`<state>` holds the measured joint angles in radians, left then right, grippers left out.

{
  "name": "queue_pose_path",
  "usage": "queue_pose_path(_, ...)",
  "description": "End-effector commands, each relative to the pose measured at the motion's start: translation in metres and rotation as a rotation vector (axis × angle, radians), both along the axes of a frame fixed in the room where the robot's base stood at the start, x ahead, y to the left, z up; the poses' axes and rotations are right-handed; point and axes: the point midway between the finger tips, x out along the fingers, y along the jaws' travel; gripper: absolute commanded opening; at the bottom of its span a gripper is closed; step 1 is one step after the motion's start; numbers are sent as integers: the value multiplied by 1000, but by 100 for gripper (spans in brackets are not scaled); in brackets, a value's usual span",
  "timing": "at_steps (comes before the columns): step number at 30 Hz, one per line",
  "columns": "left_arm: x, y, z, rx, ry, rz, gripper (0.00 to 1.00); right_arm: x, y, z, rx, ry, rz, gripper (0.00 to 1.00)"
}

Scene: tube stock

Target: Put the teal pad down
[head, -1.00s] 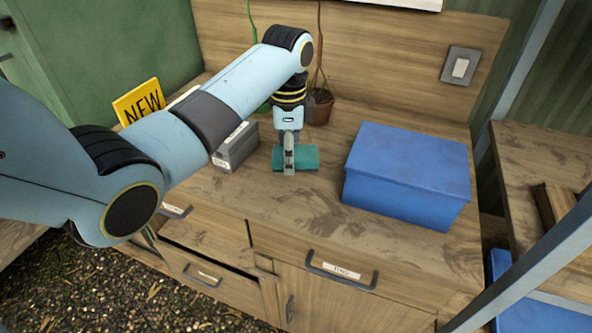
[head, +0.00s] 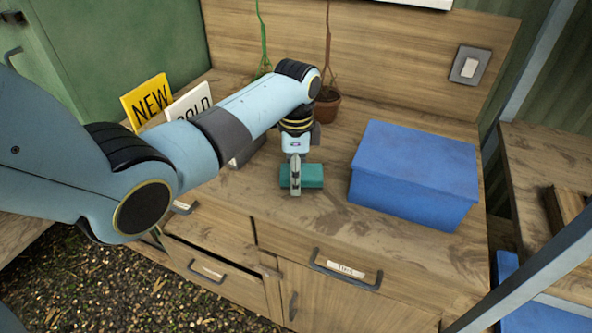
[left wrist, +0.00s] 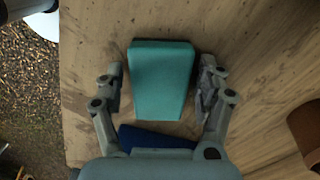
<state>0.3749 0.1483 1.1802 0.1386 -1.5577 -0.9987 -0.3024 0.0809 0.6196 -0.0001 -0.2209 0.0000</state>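The teal pad (head: 313,175) is at the wooden counter top, left of the blue box (head: 412,180). My left gripper (head: 295,185) points down over it, and one finger covers part of its near side. In the left wrist view the teal pad (left wrist: 162,80) sits between the two fingers of my left gripper (left wrist: 160,72). A narrow gap of wood shows between each finger and the pad, so the fingers look open around it. Whether the pad's underside rests flat is hidden. My right gripper is not in view.
A grey box (head: 245,152) is partly hidden behind my left arm. A plant pot (head: 326,106) stands at the back. A yellow NEW sign (head: 147,101) and a white sign (head: 190,104) stand at the left. Bare counter (head: 350,222) lies in front and right of the pad.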

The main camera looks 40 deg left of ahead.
Motion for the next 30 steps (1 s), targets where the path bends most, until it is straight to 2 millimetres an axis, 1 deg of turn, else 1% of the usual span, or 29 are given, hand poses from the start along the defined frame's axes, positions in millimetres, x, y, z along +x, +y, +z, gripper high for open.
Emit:
queue_pose_path(8,0,0,1,0,0,0,77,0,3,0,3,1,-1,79)
queue_pose_path(11,0,0,7,1,-1,0,77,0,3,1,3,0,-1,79)
queue_pose_path(14,1,0,22,1,-3,0,77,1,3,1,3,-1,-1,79)
queue_pose_path(21,1,0,77,1,-5,0,77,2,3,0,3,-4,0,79)
queue_pose_path(24,1,0,96,1,-4,0,77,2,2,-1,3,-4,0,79)
queue_pose_path(27,1,0,110,0,-1,0,77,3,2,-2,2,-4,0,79)
queue_pose_path(30,0,1,119,0,0,0,77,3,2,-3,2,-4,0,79)
